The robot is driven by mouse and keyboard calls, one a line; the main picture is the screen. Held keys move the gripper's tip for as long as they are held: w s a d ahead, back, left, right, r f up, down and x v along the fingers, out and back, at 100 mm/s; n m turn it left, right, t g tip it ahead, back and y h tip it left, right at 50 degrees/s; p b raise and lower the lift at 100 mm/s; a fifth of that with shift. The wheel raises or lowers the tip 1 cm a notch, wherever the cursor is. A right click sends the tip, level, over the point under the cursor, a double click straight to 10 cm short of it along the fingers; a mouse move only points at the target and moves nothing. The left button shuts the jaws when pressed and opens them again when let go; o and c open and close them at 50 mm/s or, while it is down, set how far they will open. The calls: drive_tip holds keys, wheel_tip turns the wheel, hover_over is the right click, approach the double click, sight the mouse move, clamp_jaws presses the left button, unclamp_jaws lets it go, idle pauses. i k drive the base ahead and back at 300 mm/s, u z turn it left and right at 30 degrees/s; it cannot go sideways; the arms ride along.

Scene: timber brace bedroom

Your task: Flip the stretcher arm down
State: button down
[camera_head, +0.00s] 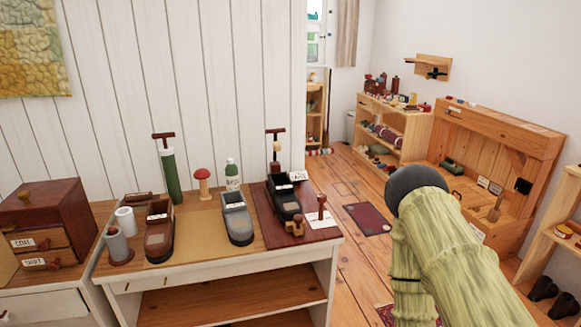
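No part is plainly marked as the stretcher arm. On the workbench (220,262), a black shoe-shaped piece (284,197) sits on a dark red-brown board (262,222). Behind it rises an upright post with a dark T-shaped handle (275,131). A green cylinder (170,176) with a similar T-handle (163,136) stands at the back left. A brown shoe-shaped piece (159,232) and a grey one (237,220) lie further left. A small dark red upright peg (321,207) stands on the board's right side. My gripper is not in view.
A red-capped mushroom shape (203,180), a pale bottle (232,174) and grey and white cylinders (118,245) crowd the bench. A small drawer box (45,228) stands left. Right are wooden shelves (385,130) and a wooden bench unit (500,125). Open floor (345,205) lies between.

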sight(277, 145)
drive_tip(key=z, duration=1.15)
drive_tip(key=i, duration=4.2)
drive_tip(key=u, duration=3.6)
